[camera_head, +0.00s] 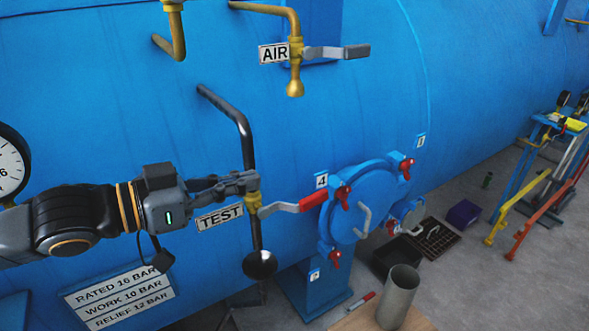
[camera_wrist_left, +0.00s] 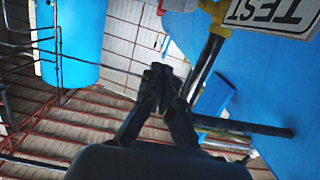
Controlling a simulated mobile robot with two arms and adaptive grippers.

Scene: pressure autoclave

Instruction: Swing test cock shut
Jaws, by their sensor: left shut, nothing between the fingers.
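The test cock is a brass valve (camera_head: 253,200) on a black pipe, with a lever that ends in a red grip (camera_head: 313,201) pointing right. The TEST plate (camera_head: 220,217) hangs at its left. My left gripper (camera_head: 252,182) is shut and empty, its fingertips at the pipe just above the valve body; I cannot tell if they touch it. In the left wrist view the closed fingers (camera_wrist_left: 160,85) show with nothing between them, and the TEST plate (camera_wrist_left: 275,15) is at the top right, upside down. My right gripper is not in view.
The AIR valve (camera_head: 296,52) with a grey lever is above. A black funnel (camera_head: 260,264) sits below the test cock. A round blue door (camera_head: 362,205) with red handles is just right of the red grip. A grey cylinder (camera_head: 398,297) stands at the bottom.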

